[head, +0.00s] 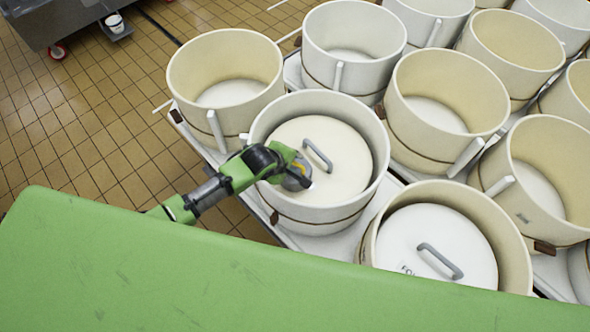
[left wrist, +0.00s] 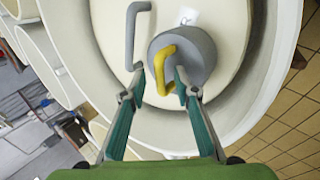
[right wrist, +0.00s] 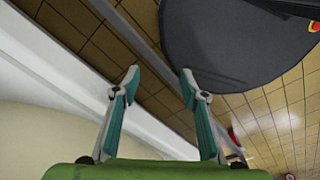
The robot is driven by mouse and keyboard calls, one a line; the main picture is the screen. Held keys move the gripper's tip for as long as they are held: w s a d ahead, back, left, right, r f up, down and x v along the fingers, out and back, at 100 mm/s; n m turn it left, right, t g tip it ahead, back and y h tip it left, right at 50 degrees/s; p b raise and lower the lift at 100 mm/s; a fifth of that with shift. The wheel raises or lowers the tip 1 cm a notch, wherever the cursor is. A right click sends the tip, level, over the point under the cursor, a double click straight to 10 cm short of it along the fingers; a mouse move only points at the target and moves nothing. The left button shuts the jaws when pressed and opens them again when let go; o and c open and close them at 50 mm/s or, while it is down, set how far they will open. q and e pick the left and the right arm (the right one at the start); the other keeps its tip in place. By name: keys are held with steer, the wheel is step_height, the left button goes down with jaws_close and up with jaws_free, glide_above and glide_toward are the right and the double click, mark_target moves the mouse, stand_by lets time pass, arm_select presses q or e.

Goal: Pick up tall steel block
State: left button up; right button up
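The steel block looks like a short grey cylinder (left wrist: 197,48) with a yellow bar handle (left wrist: 160,62). It stands on a pale lid inside a vat, and shows in the head view (head: 293,184) partly hidden by my left gripper (head: 297,170). In the left wrist view my left gripper (left wrist: 158,72) is open, its fingertips spread on either side of the yellow handle. I cannot tell whether they touch it. My right gripper (right wrist: 160,70) is open and empty, away from the block; it is not in the head view.
The vat (head: 316,215) has a raised rim around the lid (head: 340,165), which has its own grey handle (head: 318,156). Other cream vats (head: 450,95) crowd the right and back, one lidded at front right (head: 440,245). Tiled floor (head: 80,110) is free at left.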

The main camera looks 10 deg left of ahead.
arm_select(q)
steer(key=shift+w+f, duration=0.2)
steer(key=shift+f, duration=0.15)
jaws_close()
steer(key=shift+w+d+r, duration=0.1)
steer(key=shift+w+r, duration=0.05)
steer(key=shift+r, duration=0.05)
